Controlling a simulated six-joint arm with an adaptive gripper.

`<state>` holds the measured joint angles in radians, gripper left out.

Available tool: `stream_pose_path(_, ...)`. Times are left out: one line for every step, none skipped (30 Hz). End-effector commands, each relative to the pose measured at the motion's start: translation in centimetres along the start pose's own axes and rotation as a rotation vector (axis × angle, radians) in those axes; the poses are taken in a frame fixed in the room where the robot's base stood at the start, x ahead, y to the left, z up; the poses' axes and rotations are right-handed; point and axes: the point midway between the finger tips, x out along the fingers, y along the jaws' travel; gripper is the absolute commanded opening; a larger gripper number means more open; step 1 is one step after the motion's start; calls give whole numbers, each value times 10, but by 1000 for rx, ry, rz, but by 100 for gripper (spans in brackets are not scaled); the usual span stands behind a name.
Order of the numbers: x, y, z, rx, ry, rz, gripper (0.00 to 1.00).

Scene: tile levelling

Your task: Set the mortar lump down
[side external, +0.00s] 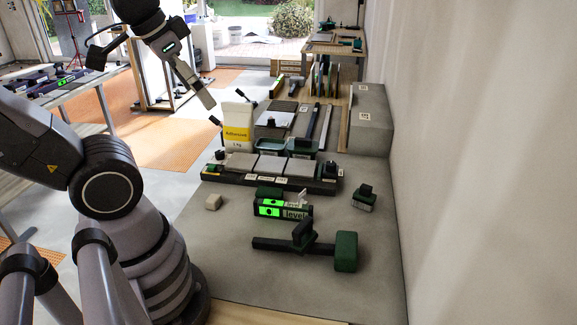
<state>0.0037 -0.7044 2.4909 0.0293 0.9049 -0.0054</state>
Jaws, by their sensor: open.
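A small pale beige lump (213,202), which looks like the mortar lump, rests on the grey work surface (225,265), left of the level. Nothing is touching it. My gripper (151,81) is at the upper left, well above and behind the lump. Its fingers are spread wide and I see nothing between them. One fingertip hangs near the top of the white and yellow adhesive bag (237,125); I cannot tell whether they touch.
A dark rack with grey tiles (271,165) crosses the middle. In front are a level with green displays (283,208), a green-headed mallet (346,252) and a small green-black tool (363,197). A grey block (366,113) stands by the right wall. The front-left surface is clear.

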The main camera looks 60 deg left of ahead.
Motion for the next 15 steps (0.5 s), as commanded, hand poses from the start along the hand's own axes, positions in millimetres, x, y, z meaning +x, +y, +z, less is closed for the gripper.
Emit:
stream_pose_path(7, -3, -3, 16, -47, -18, 85)
stream_pose_path(12, -6, -5, 29, -80, -32, 85)
stream_pose_path(21, -10, -8, 52, -133, -55, 85)
stream_pose_path(28, -14, -10, 72, -176, -75, 85)
stream_pose_path(36, -18, -13, 95, -222, -96, 85)
stream_pose_path(47, -23, -16, 127, -284, -125, 85)
stream_pose_path(55, -27, -18, 153, -330, -147, 85)
stream_pose_path(64, -31, -20, 181, -376, -168, 85)
stream_pose_path(76, -36, -23, 219, -437, -196, 85)
stream_pose_path(84, -40, -24, 248, -481, -216, 85)
stream_pose_path(94, -44, -26, 278, -524, -235, 85)
stream_pose_path(106, -49, -27, 319, -581, -260, 85)
stream_pose_path(116, -53, -28, 352, -624, -278, 85)
stream_pose_path(126, -56, -28, 386, -667, -296, 85)
stream_pose_path(140, -61, -29, 432, -721, -318, 85)
